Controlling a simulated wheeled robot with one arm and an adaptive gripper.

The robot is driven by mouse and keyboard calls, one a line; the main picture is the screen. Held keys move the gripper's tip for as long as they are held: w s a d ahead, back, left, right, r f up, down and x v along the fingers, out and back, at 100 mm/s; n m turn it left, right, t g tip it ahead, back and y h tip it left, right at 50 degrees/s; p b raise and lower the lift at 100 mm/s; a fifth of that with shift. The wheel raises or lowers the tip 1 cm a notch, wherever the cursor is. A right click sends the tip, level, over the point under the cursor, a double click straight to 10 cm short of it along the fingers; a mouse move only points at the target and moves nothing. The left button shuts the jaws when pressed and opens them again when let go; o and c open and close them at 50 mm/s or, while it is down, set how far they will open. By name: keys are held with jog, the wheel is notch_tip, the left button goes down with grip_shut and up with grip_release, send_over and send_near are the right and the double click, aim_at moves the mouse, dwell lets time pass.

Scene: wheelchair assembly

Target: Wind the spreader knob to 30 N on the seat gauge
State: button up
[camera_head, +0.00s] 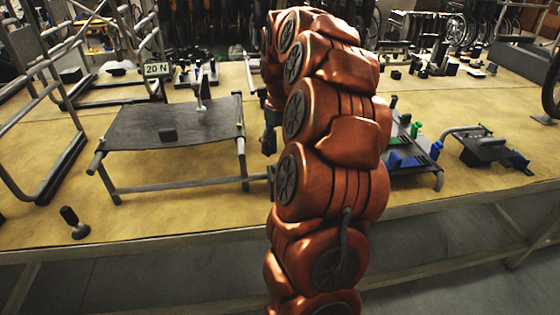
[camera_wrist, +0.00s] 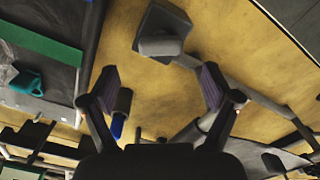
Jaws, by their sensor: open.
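A dark knob-topped post (camera_head: 72,222) stands at the table's front left. Tube frames (camera_head: 60,170) rise at the left. Right of my arm lie a rack with blue and green parts (camera_head: 410,160) and a grey bracket (camera_head: 485,145). Bare yellow tabletop (camera_head: 455,185) shows at the front right.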

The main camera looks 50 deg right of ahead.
notch_tip(320, 180, down, 6)
jog(key=shift+a+r+p, duration=0.1)
jog(key=shift+p, duration=0.2)
jog(key=shift+c, duration=0.2)
jog(key=c, duration=1.1)
jog(key=shift+f+m+b, duration=0.25)
jog(key=shift+m+b, duration=0.45)
jog(key=shift+b, duration=0.2)
jog(key=shift+r+m+b, duration=0.15)
jog(key=shift+m+b, duration=0.6)
jog(key=shift+m, duration=0.35)
jog(key=shift+r, duration=0.1)
